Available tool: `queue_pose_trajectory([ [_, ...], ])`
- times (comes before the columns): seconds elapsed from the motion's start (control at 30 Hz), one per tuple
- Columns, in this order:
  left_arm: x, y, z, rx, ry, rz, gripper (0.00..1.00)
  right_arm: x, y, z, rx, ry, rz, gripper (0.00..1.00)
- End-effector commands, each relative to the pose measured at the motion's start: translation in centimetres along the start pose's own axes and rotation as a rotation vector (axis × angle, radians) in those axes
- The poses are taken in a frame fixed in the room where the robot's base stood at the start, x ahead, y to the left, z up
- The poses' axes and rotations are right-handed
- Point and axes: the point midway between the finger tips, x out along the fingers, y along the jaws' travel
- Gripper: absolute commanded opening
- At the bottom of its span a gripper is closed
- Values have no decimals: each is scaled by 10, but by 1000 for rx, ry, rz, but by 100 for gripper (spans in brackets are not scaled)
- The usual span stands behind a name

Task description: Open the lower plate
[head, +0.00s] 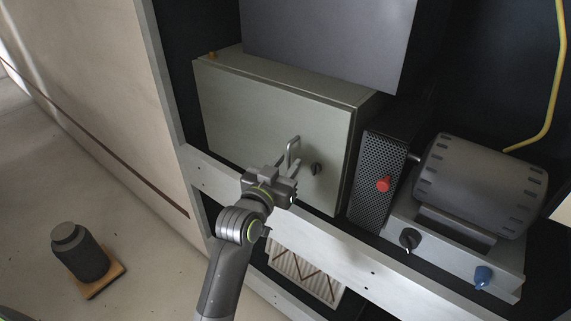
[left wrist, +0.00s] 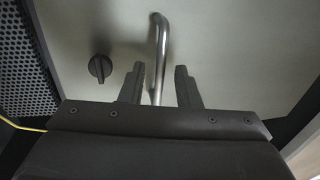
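A pale grey-green cabinet with a flat front plate (head: 250,115) stands in the rack in the head view; the plate fills the left wrist view (left wrist: 230,50). The plate looks closed. A metal bar handle (head: 292,148) stands out from it, with a dark knob (head: 316,169) to its right. In the left wrist view the handle (left wrist: 158,45) runs between the fingers, and the knob (left wrist: 100,67) is to its left. My left gripper (left wrist: 158,85) is open, its fingers on either side of the handle with gaps visible. My right gripper is not in view.
A grey box (head: 330,40) hangs above the cabinet. Right of it are a perforated black unit with a red knob (head: 383,184) and a ribbed grey motor (head: 480,180). A pale rack beam (head: 340,262) crosses below the cabinet. A dark cylinder (head: 80,255) stands on the floor at left.

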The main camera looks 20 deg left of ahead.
Motion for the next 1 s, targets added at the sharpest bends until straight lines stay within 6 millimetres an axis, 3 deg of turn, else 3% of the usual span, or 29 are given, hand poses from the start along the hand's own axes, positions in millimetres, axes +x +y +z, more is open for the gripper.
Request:
queue_pose_trajectory([
  [0.23, 1, 0, 0, 0, 0, 0, 30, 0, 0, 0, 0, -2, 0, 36],
  [0.47, 0, 0, 0, 0, 0, 0, 1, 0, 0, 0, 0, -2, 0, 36],
  [1.0, -5, -1, 0, 3, 2, 23, 0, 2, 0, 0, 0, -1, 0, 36],
])
